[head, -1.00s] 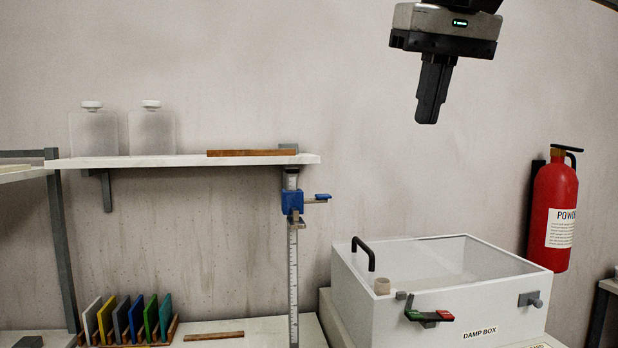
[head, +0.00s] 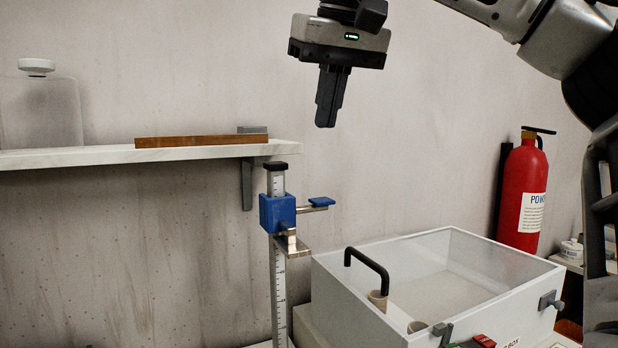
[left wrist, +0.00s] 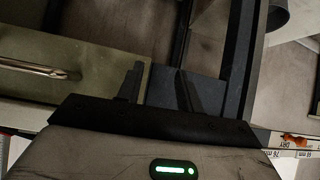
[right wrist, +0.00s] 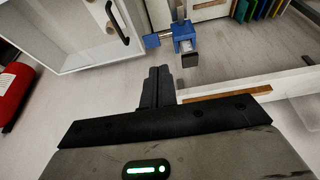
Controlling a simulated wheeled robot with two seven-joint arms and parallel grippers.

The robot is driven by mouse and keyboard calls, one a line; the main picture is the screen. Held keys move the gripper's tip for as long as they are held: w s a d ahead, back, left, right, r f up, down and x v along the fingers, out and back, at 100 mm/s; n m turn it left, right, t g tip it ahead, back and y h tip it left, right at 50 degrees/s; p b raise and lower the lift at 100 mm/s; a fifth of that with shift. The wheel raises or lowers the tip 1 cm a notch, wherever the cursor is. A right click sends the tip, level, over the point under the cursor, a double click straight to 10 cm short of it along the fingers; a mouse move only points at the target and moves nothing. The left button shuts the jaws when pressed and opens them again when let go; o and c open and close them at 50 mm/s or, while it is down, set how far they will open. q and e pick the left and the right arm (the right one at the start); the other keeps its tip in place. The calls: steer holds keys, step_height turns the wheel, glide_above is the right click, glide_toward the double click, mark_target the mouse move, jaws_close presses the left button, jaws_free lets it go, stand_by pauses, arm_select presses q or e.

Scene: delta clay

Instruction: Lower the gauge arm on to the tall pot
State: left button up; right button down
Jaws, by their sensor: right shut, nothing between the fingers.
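The height gauge is an upright ruled post (head: 279,300) with a blue slider (head: 277,212) near its top. Its gauge arm, with a blue tab (head: 321,202), sticks out to the right, and a metal plate sits lower. In the right wrist view the blue slider (right wrist: 184,31) is beyond the fingertips. My right gripper (head: 326,126) is shut and empty, above and right of the post, apart from it. My left gripper (left wrist: 158,82) has its fingers apart, over a dark panel, and is out of the head view. I cannot identify the tall pot; the post's foot is hidden.
A white damp box (head: 450,290) with a clear top and black handle (head: 368,268) stands right of the post; small beige cylinders show at it. A shelf (head: 90,156) with a wooden strip (head: 200,141) is left. A red extinguisher (head: 521,195) hangs on the wall.

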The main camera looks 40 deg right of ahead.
arm_select(q)
steer(key=shift+w+d+r, duration=0.1)
steer(key=shift+w+d, duration=0.05)
steer(key=shift+w, duration=0.05)
arm_select(e)
steer(key=x, duration=1.1)
steer(key=shift+s+f, duration=0.15)
steer(key=shift+s, duration=0.05)
